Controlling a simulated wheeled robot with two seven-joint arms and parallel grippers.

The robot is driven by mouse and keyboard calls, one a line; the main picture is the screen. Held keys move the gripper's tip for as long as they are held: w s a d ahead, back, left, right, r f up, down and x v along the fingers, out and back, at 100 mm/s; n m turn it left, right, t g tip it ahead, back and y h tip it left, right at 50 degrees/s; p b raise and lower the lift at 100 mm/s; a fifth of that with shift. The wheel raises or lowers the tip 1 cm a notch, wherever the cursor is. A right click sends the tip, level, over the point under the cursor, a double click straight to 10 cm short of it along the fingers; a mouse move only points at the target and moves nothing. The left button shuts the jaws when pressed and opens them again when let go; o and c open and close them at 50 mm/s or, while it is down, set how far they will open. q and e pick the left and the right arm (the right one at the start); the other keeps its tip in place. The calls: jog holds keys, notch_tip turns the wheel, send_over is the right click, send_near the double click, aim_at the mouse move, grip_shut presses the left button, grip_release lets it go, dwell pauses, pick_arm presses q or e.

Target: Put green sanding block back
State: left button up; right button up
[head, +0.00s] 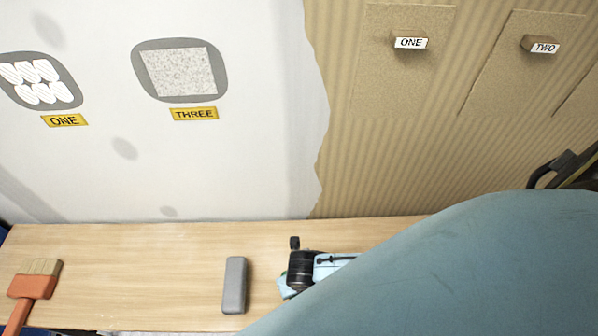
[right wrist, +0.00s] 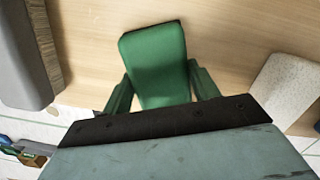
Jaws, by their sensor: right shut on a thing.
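The green sanding block (right wrist: 155,55) shows in the right wrist view, with the wooden worktop behind it. My right gripper (right wrist: 160,88) is shut on it, one finger on each side of its near part. I cannot tell whether the block touches the worktop or is held just above it. My left gripper is not in view.
A pale speckled block (right wrist: 285,88) is right of the green one. The wall behind holds labelled patches and wallpaper.

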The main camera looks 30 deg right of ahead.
jog(key=o, duration=1)
jog(key=shift+r, duration=0.15)
notch_tip(320, 180, up, 12)
jog(key=s+p, duration=0.1)
jog(key=p, duration=0.3)
jog(key=shift+s+a, duration=0.15)
jog(key=shift+s, duration=0.1)
